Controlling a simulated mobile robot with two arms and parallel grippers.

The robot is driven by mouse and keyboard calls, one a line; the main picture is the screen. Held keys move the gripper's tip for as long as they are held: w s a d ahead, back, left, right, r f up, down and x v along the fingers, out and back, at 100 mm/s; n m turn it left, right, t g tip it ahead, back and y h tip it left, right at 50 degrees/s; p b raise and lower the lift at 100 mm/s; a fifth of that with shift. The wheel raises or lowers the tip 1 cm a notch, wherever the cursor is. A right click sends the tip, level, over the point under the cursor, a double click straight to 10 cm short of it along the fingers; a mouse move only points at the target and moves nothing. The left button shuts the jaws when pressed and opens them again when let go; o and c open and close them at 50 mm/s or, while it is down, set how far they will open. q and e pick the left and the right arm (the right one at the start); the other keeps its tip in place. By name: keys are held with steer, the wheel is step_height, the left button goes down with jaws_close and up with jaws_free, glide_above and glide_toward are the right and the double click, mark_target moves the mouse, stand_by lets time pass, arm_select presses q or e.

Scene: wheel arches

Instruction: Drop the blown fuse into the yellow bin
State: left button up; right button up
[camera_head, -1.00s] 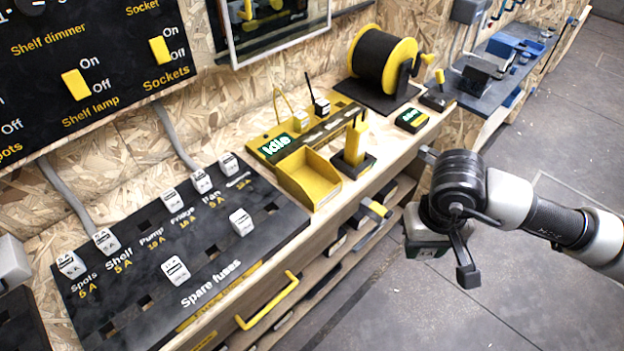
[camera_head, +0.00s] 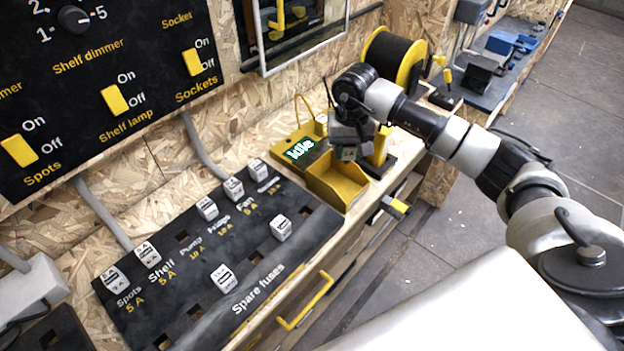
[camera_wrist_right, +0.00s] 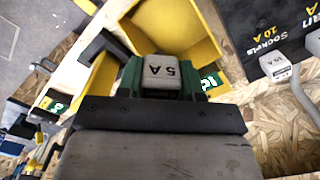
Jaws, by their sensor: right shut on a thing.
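The yellow bin (camera_head: 336,187) is an open-topped box on the wooden bench, beside the "Idle" device. My right gripper (camera_head: 346,152) is above the bin's back edge. In the right wrist view, it (camera_wrist_right: 163,88) is shut on a white fuse (camera_wrist_right: 161,70) marked "5 A". The bin's open yellow tray (camera_wrist_right: 180,28) shows just beyond the fuse, which appears held above it rather than resting in it. The fuse is too small to make out in the head view. My left gripper is not in view.
The black fuse panel (camera_head: 150,318) holds several white fuses and some empty slots. A yellow post on a black base (camera_head: 380,150) stands right of the bin. A cable spool (camera_head: 394,58) is behind my right arm. A switch board (camera_head: 85,90) hangs on the wall.

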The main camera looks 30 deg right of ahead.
mark_target(348, 163)
steer(key=shift+d+f+b, duration=0.1)
steer(key=shift+f+b, duration=0.25)
steer(key=shift+f, duration=0.25)
step_height(348, 163, down, 4)
steer(key=shift+r+b, duration=0.1)
steer(key=shift+b, duration=0.9)
steer(key=shift+f, duration=0.45)
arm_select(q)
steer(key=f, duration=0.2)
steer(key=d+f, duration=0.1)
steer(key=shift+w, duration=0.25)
arm_select(e)
steer(key=o, duration=1)
arm_select(q)
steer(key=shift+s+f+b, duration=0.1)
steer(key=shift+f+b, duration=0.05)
steer(key=shift+b, duration=0.15)
arm_select(e)
step_height(348, 163, up, 11)
steer(key=shift+f, duration=0.1)
